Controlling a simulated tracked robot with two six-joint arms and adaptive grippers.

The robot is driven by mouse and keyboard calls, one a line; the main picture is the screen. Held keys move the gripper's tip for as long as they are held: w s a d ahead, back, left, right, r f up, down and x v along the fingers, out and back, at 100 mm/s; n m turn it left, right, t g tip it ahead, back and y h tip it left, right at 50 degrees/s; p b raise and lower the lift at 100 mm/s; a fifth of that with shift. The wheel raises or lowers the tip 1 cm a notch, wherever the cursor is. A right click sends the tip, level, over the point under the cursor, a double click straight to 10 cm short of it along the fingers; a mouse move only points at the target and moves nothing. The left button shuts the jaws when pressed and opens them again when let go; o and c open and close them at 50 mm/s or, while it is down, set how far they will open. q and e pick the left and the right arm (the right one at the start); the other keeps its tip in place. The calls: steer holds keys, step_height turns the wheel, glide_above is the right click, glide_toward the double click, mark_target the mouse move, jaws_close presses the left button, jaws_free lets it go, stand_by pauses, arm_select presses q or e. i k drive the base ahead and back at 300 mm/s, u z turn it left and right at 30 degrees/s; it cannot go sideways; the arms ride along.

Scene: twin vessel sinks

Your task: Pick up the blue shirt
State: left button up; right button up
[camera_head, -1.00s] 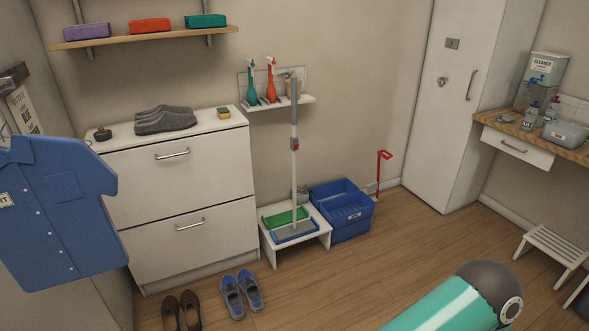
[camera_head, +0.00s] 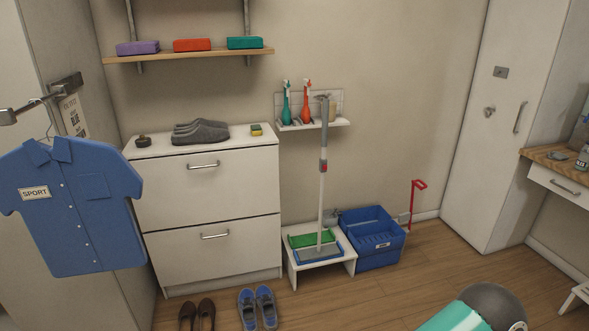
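The blue shirt (camera_head: 75,225) hangs on a hanger from a metal wall rail (camera_head: 40,102) at the left of the head view. It is short-sleeved, with buttons down the front, a chest pocket and a white "SPORT" label (camera_head: 34,193). It hangs clear of the floor in front of a pale panel. Neither gripper shows. Part of my own body, teal and grey, is at the bottom right.
A white two-drawer cabinet (camera_head: 207,225) stands right of the shirt, with grey slippers (camera_head: 200,132) on top. Brown shoes (camera_head: 197,315) and blue shoes (camera_head: 257,308) lie before it. A mop (camera_head: 322,180) and blue crate (camera_head: 371,238) stand further right. The central floor is clear.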

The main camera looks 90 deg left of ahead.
mark_target(71, 195)
steer(key=z, duration=1.7)
steer(key=i, duration=0.1)
steer(key=u, duration=2.6)
steer(key=i, duration=0.15)
steer(key=u, duration=1.4)
steer(key=i, duration=0.2)
steer(key=u, duration=2.15)
steer(key=k, duration=0.45)
steer(key=u, duration=0.4)
steer(key=i, duration=1.55)
steer(key=z, duration=0.4)
